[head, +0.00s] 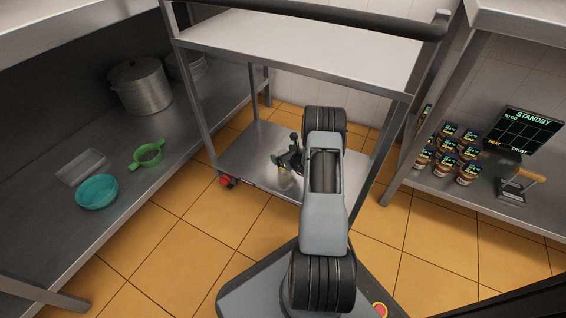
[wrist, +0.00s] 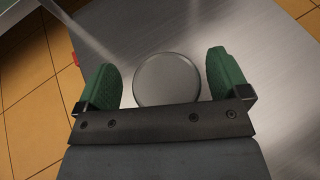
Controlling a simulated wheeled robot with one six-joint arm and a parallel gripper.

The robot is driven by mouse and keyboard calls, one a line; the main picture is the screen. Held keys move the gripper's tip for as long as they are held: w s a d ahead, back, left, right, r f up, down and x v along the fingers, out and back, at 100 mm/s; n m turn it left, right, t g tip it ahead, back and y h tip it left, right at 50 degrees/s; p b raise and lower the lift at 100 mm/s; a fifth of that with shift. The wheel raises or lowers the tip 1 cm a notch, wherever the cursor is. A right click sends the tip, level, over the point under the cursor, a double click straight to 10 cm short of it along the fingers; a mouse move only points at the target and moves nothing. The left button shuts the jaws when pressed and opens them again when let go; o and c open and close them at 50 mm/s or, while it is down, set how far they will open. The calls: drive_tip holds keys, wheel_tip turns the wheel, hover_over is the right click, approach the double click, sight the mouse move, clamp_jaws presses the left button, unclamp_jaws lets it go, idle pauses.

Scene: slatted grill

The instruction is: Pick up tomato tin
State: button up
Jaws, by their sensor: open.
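A tin, seen from above in the wrist view as a round grey metal lid (wrist: 167,80), stands on the lower shelf of a metal cart. Its label does not show there. In the head view a small part of the tin (head: 285,180) shows below my gripper (head: 287,158), and my arm covers much of that area. In the wrist view my gripper (wrist: 164,88) is open, with one green finger to the left of the lid and one to the right. Gaps show between the fingers and the lid. I cannot tell how far down the fingers reach.
The cart's lower shelf (head: 240,160) is otherwise bare, under an upper shelf (head: 300,55) and between upright posts. Several labelled jars (head: 467,173) stand on the right shelf. A pot (head: 140,87) and a teal bowl (head: 97,191) stand on the left.

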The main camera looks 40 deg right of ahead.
drive_tip(key=shift+s+d, duration=0.15)
drive_tip(key=shift+d, duration=0.15)
drive_tip(key=shift+c, duration=1.4)
drive_tip(key=shift+a, duration=0.1)
drive_tip(key=c, duration=1.4)
